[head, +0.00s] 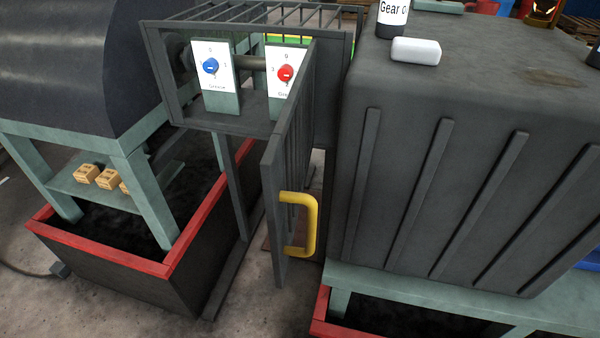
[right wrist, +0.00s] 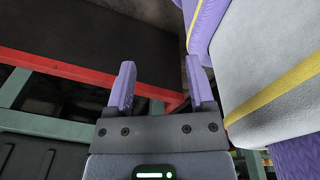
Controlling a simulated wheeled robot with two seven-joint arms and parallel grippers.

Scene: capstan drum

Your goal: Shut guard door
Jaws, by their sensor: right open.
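The guard door (head: 287,150) is a dark barred panel with a yellow handle (head: 312,225). In the head view it stands open, swung out toward me from the right side of the guard cage (head: 250,17). Inside the cage are a panel with a blue dial (head: 210,66) and a panel with a red dial (head: 286,74). My right gripper (right wrist: 158,82) shows in the right wrist view, open, with nothing between its purple fingers. Neither gripper is in the head view. The door and handle are not visible in the right wrist view.
A large dark ribbed housing (head: 440,180) stands right of the door, with a bottle (head: 392,15) and a white block (head: 416,51) on top. A dark drum (head: 75,55) and a red-rimmed bin (head: 100,256) are at left. Floor (head: 255,305) shows below the door.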

